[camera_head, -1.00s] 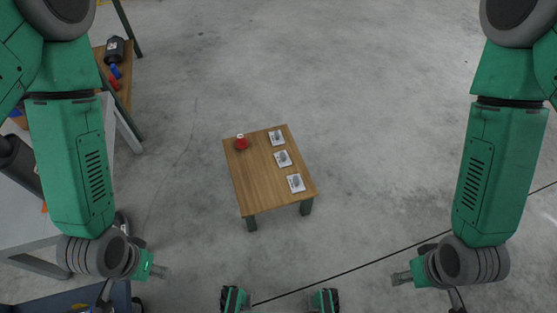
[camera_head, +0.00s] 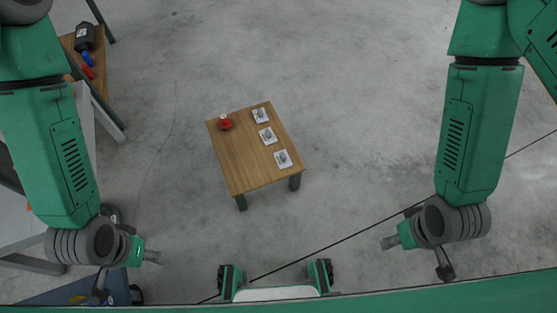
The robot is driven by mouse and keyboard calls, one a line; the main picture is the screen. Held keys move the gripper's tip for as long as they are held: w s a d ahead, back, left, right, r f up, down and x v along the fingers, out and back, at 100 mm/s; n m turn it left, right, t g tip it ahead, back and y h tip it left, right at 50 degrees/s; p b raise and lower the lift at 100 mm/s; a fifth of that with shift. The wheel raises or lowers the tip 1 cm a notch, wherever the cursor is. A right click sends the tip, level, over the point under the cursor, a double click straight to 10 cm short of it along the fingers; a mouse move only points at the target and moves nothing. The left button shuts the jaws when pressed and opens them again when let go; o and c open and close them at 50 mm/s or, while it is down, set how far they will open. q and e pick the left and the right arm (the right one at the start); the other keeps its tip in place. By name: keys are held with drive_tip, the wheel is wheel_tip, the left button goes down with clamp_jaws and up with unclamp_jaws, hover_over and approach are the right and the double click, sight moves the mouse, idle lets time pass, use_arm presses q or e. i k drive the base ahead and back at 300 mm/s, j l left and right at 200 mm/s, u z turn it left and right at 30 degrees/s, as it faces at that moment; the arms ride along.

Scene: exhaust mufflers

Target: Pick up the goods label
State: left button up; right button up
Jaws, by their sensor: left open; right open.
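A small wooden table (camera_head: 237,158) stands on the floor at the centre. Three white, card-like items (camera_head: 261,115) (camera_head: 267,136) (camera_head: 283,159) with grey shapes on them lie in a row along its right side. Which of these is the goods label is too small to tell. My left gripper (camera_head: 152,257) is at lower left and my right gripper (camera_head: 388,243) at lower right. Both are open, empty and well apart from the table.
A wooden shelf (camera_head: 68,42) at upper left holds a dark container (camera_head: 84,37) and blue and red items. A grey-white bench stands at the left edge, with a blue box (camera_head: 60,294) below. Grey floor around the small table is clear.

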sight(283, 159)
drive_tip(key=u, duration=2.8)
drive_tip(key=z, duration=2.95)
drive_tip(key=i+l+u, duration=0.1)
drive_tip(key=i+u, duration=0.15)
drive_tip(key=u, duration=0.15)
drive_tip(key=i+l+u, duration=0.2)
drive_tip(key=u, duration=0.25)
drive_tip(key=i+l+u, duration=0.15)
drive_tip(key=u, duration=0.25)
drive_tip(key=l, duration=0.1)
